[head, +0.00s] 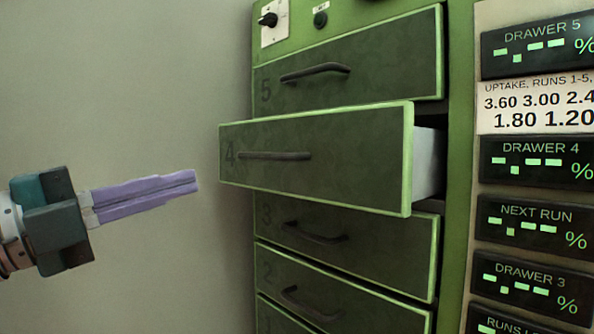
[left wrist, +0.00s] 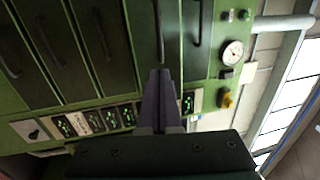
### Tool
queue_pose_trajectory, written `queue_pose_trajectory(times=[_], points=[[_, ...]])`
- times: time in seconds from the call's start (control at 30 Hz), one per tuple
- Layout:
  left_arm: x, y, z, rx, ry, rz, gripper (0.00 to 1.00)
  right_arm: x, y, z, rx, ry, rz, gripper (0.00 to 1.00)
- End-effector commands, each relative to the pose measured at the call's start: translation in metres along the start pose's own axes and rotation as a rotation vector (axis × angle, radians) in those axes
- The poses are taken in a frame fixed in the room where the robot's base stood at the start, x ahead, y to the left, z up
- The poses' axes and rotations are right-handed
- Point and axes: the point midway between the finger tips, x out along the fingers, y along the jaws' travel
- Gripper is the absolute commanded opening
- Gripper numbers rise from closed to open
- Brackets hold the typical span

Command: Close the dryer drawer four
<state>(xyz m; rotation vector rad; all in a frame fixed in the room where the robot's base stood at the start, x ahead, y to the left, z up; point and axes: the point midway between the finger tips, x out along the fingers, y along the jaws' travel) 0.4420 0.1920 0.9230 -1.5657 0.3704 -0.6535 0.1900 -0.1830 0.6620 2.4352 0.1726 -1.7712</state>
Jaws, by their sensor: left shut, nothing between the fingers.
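Drawer four (head: 350,158) of the green dryer stands pulled out in the head view, its front marked 4 and its pale side wall (head: 428,163) showing at the right. It has a dark bar handle (head: 275,156). Drawers five (head: 385,62) and three (head: 385,250) sit further back, above and below it. My left gripper (head: 197,181) is shut and empty, with its purple fingers pointing right, a little left of drawer four's front and apart from it in the picture. In the left wrist view the shut fingers (left wrist: 160,75) point toward the dryer front. My right gripper is not in view.
A panel of dark displays, including the drawer 4 display (head: 538,160), stands right of the drawers. A switch (head: 270,20) is above drawer five. The left wrist view shows a gauge (left wrist: 232,50) and a yellow knob (left wrist: 226,98). Plain wall lies behind my left gripper.

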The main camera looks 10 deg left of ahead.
Motion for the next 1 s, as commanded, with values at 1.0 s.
queue_pose_trajectory(times=[1.0], points=[[0.104,0.000,-0.001,0.000,0.000,0.002,0.00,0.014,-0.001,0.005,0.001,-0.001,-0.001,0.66]])
